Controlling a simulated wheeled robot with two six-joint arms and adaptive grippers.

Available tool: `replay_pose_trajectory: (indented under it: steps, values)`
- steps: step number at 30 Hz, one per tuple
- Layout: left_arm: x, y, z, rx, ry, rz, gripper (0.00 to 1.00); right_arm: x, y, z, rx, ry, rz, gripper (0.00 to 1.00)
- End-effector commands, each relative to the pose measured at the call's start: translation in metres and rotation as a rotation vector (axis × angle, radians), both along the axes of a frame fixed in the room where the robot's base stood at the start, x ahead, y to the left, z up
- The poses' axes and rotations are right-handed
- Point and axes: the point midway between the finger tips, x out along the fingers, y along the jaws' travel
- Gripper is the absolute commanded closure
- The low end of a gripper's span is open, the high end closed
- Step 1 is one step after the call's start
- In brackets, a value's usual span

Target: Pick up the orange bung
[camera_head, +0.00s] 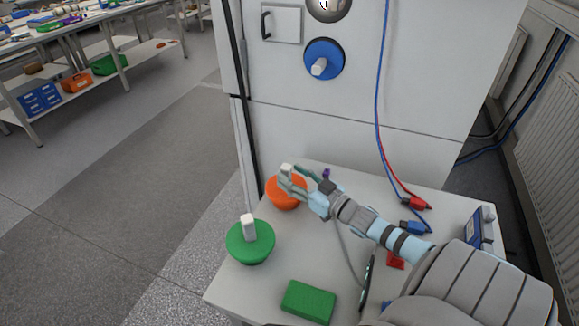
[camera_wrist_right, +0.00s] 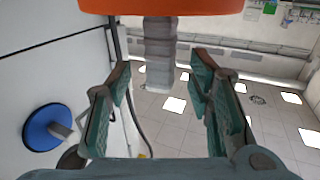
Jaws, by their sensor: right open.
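The orange bung (camera_head: 284,194) sits on the white table near the cabinet, with its pale block handle (camera_head: 287,168) pointing up. My right gripper (camera_head: 288,181) reaches in from the right, just above the bung, and partly hides it. In the right wrist view, which looks upside down, the orange bung (camera_wrist_right: 170,6) is at the top and its grey handle (camera_wrist_right: 160,50) hangs between the fingers. The right gripper (camera_wrist_right: 160,78) is open, with a gap showing on both sides of the handle. My left gripper is not in view.
A green bung (camera_head: 250,240) stands at the table's left edge. A green block (camera_head: 308,301) lies at the front. Red and blue connectors and a meter (camera_head: 481,229) are at the right. A blue bung (camera_head: 324,60) sits in the cabinet front. Cables hang behind.

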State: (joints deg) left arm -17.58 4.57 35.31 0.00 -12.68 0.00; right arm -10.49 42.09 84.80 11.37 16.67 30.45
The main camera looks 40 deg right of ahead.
Motion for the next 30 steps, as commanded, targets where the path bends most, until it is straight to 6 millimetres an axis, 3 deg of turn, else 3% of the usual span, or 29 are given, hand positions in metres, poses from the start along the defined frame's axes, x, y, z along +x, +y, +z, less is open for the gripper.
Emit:
replay_pose_trajectory:
  steps: [1,5,11,20,30]
  values:
    - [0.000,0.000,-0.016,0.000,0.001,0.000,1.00,0.010,0.001,-0.009,-0.001,-0.004,-0.001,0.53]
    - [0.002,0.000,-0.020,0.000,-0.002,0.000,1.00,0.024,0.002,-0.005,-0.001,-0.001,-0.001,0.53]
    - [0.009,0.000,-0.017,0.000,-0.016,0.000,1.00,0.026,0.002,-0.003,0.000,0.001,-0.001,0.53]
    - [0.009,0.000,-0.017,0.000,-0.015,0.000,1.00,0.026,0.003,-0.003,0.000,0.001,0.000,0.98]
    - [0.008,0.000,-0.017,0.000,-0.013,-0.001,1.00,0.027,0.003,-0.002,0.000,0.000,0.001,1.00]
